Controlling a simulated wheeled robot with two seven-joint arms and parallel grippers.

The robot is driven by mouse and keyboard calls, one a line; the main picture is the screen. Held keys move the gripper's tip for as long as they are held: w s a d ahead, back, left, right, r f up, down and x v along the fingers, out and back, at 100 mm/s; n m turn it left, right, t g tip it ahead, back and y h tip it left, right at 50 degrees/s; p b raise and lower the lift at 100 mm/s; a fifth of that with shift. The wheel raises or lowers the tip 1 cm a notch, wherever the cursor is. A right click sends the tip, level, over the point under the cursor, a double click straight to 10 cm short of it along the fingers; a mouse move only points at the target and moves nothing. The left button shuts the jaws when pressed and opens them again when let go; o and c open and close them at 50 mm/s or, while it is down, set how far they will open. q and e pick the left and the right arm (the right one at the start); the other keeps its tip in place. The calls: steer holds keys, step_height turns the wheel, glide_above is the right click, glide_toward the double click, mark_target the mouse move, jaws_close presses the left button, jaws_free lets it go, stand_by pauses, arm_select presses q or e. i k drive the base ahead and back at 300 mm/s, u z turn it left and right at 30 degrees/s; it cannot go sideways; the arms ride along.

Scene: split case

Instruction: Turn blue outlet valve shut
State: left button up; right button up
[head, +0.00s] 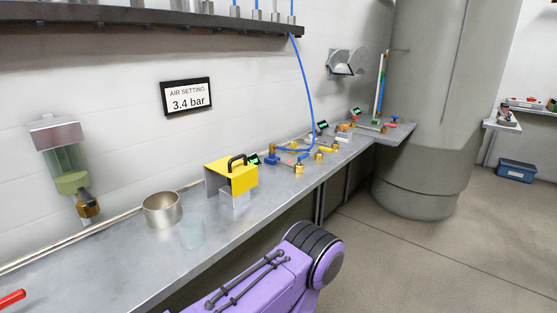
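Small valve assemblies with brass, yellow and blue parts lie along the metal bench in the middle of the head view. A blue part (302,156) sits among brass and yellow fittings (320,156). A blue hose (306,85) hangs from the shelf above and runs down to these fittings. I cannot tell which blue part is the outlet valve, or whether it is open or closed, as the parts are small and far off. Neither gripper is in view. A purple link of one of my arms shows at the bottom, in front of the bench.
A red handle (12,298) is at the lower left. A thick column (428,120) stands behind the bench's far end.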

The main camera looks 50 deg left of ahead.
mark_target(302, 158)
steer(key=k, duration=0.2)
steer(key=u, duration=0.9)
